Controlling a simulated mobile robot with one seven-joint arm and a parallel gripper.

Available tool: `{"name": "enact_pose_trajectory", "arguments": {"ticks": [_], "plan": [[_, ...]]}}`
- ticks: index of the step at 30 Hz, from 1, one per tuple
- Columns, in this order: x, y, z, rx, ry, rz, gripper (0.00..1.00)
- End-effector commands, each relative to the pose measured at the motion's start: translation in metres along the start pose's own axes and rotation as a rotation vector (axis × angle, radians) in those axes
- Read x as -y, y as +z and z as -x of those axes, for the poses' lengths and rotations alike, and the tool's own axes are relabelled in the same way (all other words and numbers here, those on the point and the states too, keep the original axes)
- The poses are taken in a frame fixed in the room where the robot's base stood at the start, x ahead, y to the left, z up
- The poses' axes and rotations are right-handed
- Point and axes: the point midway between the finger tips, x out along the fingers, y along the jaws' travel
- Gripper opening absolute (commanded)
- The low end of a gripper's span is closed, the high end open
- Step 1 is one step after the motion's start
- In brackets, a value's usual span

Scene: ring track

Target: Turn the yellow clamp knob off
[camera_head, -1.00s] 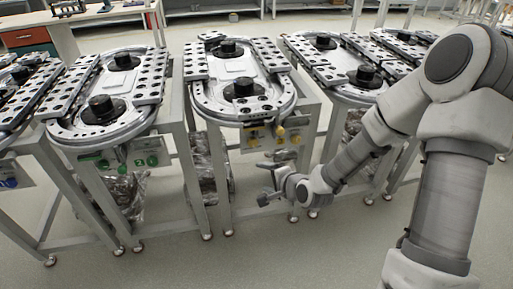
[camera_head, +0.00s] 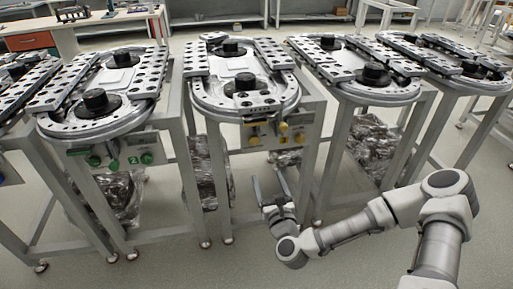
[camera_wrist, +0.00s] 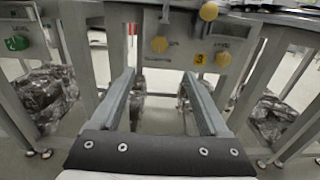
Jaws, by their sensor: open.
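Three yellow knobs sit on the grey front panel of the middle station: a left knob (camera_head: 253,140), an upper knob (camera_head: 283,127) and a right knob (camera_head: 299,138). They also show in the wrist view as the left knob (camera_wrist: 159,44), upper knob (camera_wrist: 209,11) and right knob (camera_wrist: 223,59). The labels are too small to tell surely which one is the clamp knob. My gripper (camera_head: 267,178) is open and empty, below and in front of the panel, its fingers pointing toward it. In the wrist view my gripper (camera_wrist: 158,76) lies below the left knob, touching nothing.
The middle ring track (camera_head: 206,96) stands above the panel on a grey frame with legs at both sides. A neighbouring station with green knobs (camera_head: 147,158) is at left, another ring track (camera_head: 385,93) at right. Open floor lies in front.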

Motion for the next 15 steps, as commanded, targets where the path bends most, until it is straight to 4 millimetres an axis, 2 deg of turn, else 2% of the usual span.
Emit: {"name": "enact_pose_trajectory", "arguments": {"ticks": [5,15], "plan": [[0.000,0.001,-0.026,0.004,0.001,0.004,0.79],[-0.001,0.000,-0.097,0.002,0.003,0.007,0.79]]}}
